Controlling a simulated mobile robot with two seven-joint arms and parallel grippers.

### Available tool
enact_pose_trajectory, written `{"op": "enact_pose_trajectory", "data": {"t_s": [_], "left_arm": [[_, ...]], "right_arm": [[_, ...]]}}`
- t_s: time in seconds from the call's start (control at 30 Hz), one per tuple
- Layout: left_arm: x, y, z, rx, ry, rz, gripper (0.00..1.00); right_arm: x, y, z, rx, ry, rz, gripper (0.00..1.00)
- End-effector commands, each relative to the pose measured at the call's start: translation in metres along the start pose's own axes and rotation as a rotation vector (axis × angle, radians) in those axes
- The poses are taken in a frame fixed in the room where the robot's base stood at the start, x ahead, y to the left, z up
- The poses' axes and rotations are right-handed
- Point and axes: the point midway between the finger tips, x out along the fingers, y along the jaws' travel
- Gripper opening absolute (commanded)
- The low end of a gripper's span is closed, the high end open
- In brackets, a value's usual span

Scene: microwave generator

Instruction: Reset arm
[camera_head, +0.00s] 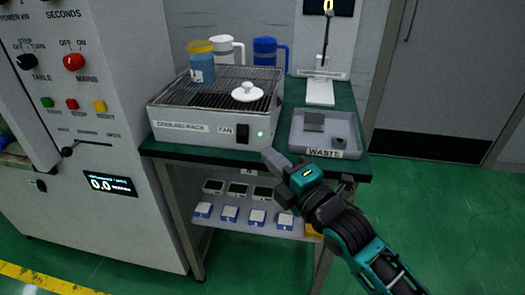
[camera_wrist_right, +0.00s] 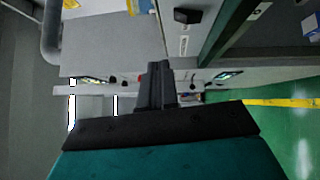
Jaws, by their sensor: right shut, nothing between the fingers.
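My right gripper (camera_head: 272,157) reaches in from the lower right of the head view, in front of the table's front edge and just below the cooling rack's front. Its fingers are shut with nothing between them. They also show together in the right wrist view (camera_wrist_right: 156,85), pointing toward a grey panel. My right arm is teal and black and bends down to the lower right. I do not see my left gripper in either view.
The cooling rack (camera_head: 165,124) stands on a green-topped table (camera_head: 285,120), with a blue-and-yellow beaker (camera_head: 201,65) and a white lid (camera_head: 247,91) on it. A grey waste tray (camera_head: 349,153) is at the right. A control cabinet (camera_head: 120,150) stands left. The green floor at right is clear.

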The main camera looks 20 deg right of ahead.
Motion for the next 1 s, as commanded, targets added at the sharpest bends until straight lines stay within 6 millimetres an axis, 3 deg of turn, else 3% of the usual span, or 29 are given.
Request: {"op": "enact_pose_trajectory", "data": {"t_s": [0.7,0.87,1.0], "left_arm": [[-0.001,-0.001,-0.001,-0.001,0.001,-0.002,0.43],[-0.005,-0.001,-0.007,0.000,0.003,-0.003,0.43],[-0.010,-0.002,-0.013,0.002,0.008,-0.006,0.43]], "right_arm": [[-0.007,-0.001,-0.001,0.019,0.000,-0.009,0.00],[-0.017,-0.030,-0.007,0.219,-0.011,-0.098,0.00],[-0.040,-0.078,-0.020,0.552,-0.065,-0.241,0.00]]}}
